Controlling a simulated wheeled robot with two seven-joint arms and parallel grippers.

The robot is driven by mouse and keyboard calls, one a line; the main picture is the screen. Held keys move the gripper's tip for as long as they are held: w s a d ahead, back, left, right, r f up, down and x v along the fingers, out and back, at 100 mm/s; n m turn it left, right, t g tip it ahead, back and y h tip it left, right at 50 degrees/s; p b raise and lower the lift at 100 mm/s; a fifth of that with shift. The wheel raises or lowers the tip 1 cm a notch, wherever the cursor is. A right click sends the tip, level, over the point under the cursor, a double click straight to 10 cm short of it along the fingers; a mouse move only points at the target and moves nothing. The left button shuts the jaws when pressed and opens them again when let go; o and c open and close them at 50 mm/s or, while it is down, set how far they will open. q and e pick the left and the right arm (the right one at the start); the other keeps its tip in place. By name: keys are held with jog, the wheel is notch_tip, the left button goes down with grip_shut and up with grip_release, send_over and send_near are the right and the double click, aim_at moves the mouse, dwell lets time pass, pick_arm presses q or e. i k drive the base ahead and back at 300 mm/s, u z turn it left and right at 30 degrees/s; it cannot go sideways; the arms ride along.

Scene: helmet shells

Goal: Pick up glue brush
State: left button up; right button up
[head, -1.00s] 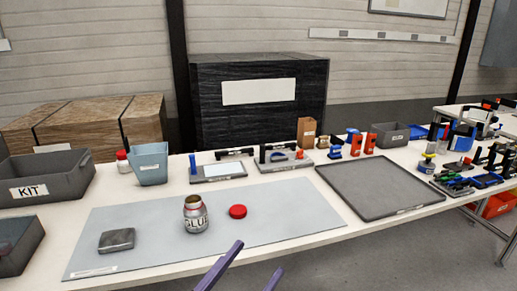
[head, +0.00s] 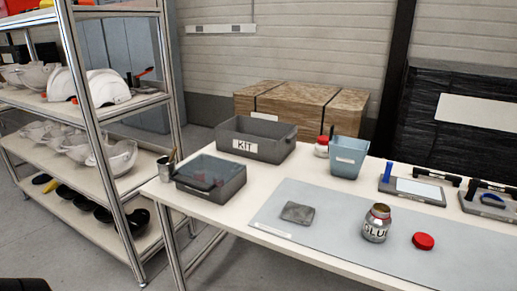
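A small metal cup (head: 166,168) stands at the left end of the white table, with thin dark handles (head: 174,154) sticking up from it. They look like brushes, but they are too small to tell which is the glue brush. An open glass jar labelled GLUE (head: 376,225) stands on the grey-blue mat (head: 330,238). Its red lid (head: 423,241) lies on the mat to its right. Neither of my grippers is in view.
A grey bin with a clear lid (head: 211,181) is beside the cup, with the KIT bin (head: 255,139) behind it. A blue-grey bucket (head: 347,157) and red-capped jar (head: 322,146) stand further back. A metal shelf with helmet shells (head: 103,88) is at left. A grey block (head: 298,212) lies on the mat.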

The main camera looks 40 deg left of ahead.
aim_at(174, 150)
jog(key=z, duration=0.05)
jog(key=k, duration=0.5)
jog(key=u, duration=1.25)
jog(key=i, duration=1.15)
jog(key=u, duration=0.85)
